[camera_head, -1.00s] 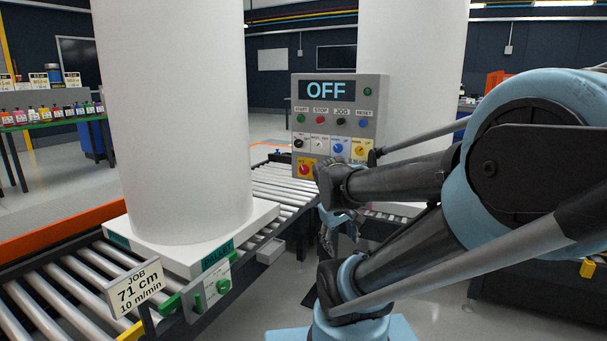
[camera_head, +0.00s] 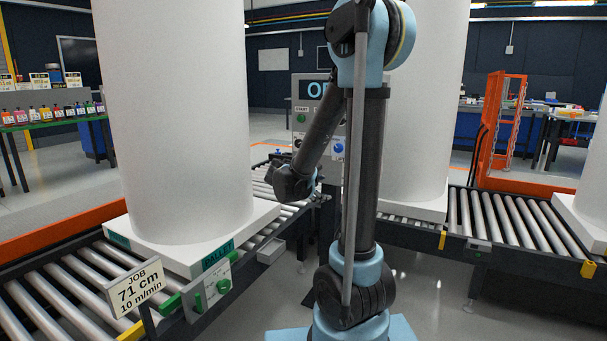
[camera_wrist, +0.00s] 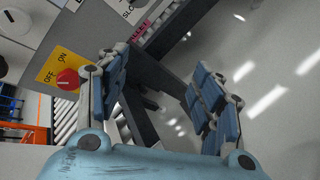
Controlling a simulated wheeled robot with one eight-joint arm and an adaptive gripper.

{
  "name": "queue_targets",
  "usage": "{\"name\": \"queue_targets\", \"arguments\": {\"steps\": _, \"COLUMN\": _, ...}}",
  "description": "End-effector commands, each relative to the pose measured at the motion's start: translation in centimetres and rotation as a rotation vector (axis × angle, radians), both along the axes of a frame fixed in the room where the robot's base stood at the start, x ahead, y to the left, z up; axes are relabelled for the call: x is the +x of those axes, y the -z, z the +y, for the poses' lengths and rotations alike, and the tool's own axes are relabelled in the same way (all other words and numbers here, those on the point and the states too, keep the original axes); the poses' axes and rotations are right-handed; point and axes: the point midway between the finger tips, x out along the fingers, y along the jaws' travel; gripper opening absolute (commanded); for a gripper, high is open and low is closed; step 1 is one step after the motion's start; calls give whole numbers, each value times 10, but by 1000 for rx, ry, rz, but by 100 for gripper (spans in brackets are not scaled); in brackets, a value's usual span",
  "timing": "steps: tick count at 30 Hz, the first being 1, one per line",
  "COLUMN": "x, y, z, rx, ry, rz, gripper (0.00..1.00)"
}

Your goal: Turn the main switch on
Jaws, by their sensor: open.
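The main switch (camera_wrist: 68,79) is a red knob on a yellow plate marked OFF and ON. It shows at the left of the wrist view, just left of my gripper's left finger, not between the fingers. I cannot tell whether the finger touches it. In the head view my arm hides the switch and most of the grey control panel (camera_head: 298,108). Only part of its display (camera_head: 314,89) shows, starting with an O.
Roller conveyors (camera_head: 509,218) run left and right behind my arm. Two tall white cylinders (camera_head: 175,120) stand on bases beside the panel. A JOB 71 cm sign (camera_head: 137,287) is at the lower left. An orange frame (camera_head: 497,125) stands at the right.

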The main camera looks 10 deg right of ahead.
Motion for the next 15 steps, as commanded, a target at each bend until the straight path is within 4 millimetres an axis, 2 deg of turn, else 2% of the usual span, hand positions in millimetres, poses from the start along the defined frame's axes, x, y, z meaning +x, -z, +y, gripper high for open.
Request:
{"name": "queue_targets", "arguments": {"steps": 1, "x": 13, "y": 0, "z": 9, "rx": -51, "ry": -32, "rz": 2, "gripper": 61}}
{"name": "queue_targets", "arguments": {"steps": 6, "x": 48, "y": -2, "z": 36, "rx": -247, "ry": -135, "rz": 14, "gripper": 61}}
{"name": "queue_targets", "arguments": {"steps": 15, "x": 93, "y": 3, "z": 93, "rx": -576, "ry": -275, "rz": 28, "gripper": 61}}
